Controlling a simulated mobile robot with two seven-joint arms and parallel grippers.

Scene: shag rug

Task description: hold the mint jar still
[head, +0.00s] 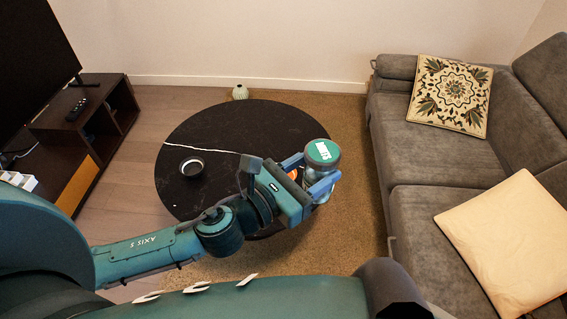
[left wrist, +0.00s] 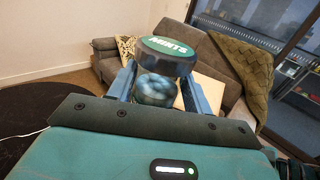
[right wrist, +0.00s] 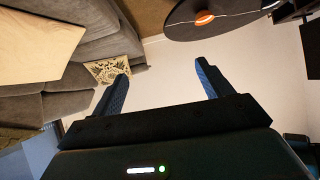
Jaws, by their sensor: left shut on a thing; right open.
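The mint jar (head: 323,152) has a green lid with white lettering and a clear body. My left gripper (head: 318,187) is shut on it, with a blue finger on either side, near the right edge of the round table. In the left wrist view the jar (left wrist: 159,84) stands between the fingers (left wrist: 160,92), with pale blue mints inside and the lid marked MINTS. The jar looks upright in the head view. My right gripper (right wrist: 161,85) is open and empty in the right wrist view. It does not show clearly in the head view.
A round black table (head: 215,125) holds a small dark bowl (head: 192,167) and an orange item (right wrist: 204,17), partly hidden by my left arm in the head view. A grey sofa (head: 420,150) with cushions stands right. A TV cabinet (head: 85,125) stands left. Rug (head: 350,235) lies between table and sofa.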

